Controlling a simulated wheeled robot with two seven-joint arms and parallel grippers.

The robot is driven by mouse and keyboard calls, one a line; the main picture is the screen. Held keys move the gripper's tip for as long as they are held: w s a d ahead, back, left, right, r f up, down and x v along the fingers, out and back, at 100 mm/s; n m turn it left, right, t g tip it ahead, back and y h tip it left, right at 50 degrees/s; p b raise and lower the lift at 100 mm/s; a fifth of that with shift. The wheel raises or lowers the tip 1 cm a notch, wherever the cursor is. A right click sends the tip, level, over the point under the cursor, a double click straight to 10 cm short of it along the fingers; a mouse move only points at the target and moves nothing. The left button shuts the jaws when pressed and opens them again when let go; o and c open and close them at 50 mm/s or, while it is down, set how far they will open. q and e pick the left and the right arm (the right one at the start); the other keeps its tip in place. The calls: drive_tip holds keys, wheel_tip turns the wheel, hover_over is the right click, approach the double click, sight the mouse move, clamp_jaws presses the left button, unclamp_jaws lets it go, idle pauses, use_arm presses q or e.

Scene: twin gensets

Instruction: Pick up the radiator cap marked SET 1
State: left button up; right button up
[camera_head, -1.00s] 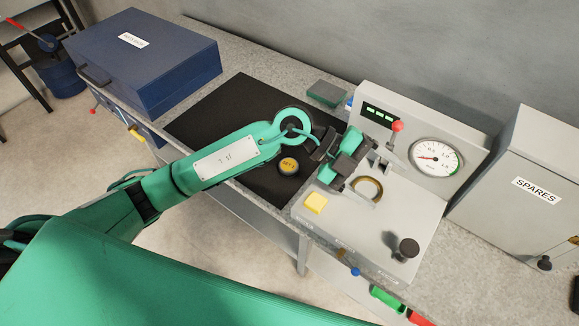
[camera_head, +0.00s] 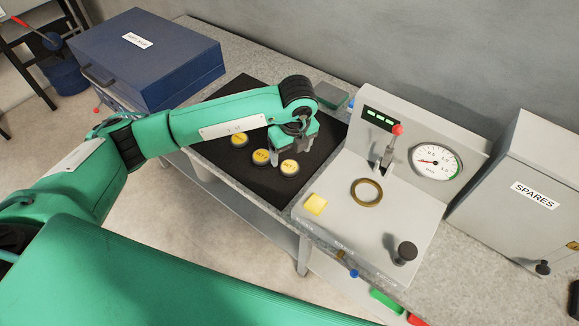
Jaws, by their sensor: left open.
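Three round caps with yellow tops lie on the black mat (camera_head: 222,173): one at the left (camera_head: 239,140), a middle one (camera_head: 261,157) and a right one (camera_head: 289,167). The tops bear dark lettering, too small for me to read the set numbers surely. My left gripper (camera_head: 289,150) is open and points down above the mat, just behind the right and middle caps, with nothing seen between its fingers. My left forearm crosses over the mat's far part and hides some of it. My right gripper is not in view.
A blue case (camera_head: 165,60) is at the left, a SPARES cabinet (camera_head: 535,160) at the right.

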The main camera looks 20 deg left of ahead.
sight(289, 166)
use_arm(q)
wheel_tip(289, 166, down, 2)
drive_tip(key=shift+w+a+f, duration=0.1)
drive_tip(key=shift+w+f+p, duration=0.15)
drive_tip(key=shift+f+p, duration=0.25)
drive_tip(key=shift+f, duration=0.1)
drive_tip(key=f, duration=0.1)
drive_tip(key=f+p, duration=0.1)
drive_tip(key=f, duration=0.1)
drive_tip(key=shift+w+a+f, duration=0.25)
drive_tip(key=shift+w, duration=0.15)
drive_tip(key=shift+f, duration=0.5)
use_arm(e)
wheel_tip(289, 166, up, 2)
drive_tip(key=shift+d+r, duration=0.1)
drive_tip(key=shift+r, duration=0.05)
use_arm(q)
drive_tip(key=c, duration=1.1)
drive_tip(key=shift+r, duration=0.15)
